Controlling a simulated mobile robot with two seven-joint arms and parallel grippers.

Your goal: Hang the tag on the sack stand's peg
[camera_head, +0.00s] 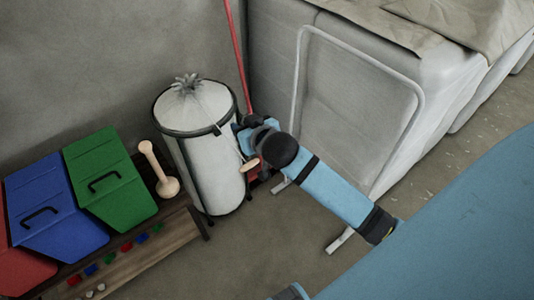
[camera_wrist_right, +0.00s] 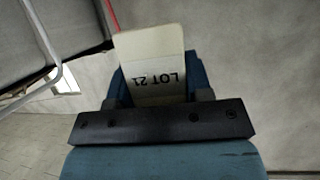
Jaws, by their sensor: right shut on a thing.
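The white sack (camera_head: 209,165) is gathered at its top and stands upright in a dark-framed stand (camera_head: 165,134) by the wall in the head view. A small dark piece (camera_head: 217,130) sits at the front of the stand's upper ring; I cannot tell if it is the peg. My right gripper (camera_head: 244,149) is just right of the sack. It is shut on a pale tag (camera_wrist_right: 153,55) reading "LOT 21" in the wrist view. The tag (camera_head: 250,165) also shows small in the head view. A thin pale line runs from the sack's top towards it. My left gripper is out of view.
A white metal frame (camera_head: 297,75) and a red pole (camera_head: 238,50) stand close to my right arm. Green (camera_head: 110,175), blue (camera_head: 50,210) and red (camera_head: 22,270) bins and a wooden, pestle-shaped piece (camera_head: 158,170) are left of the sack. Floor (camera_head: 250,245) in front is clear.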

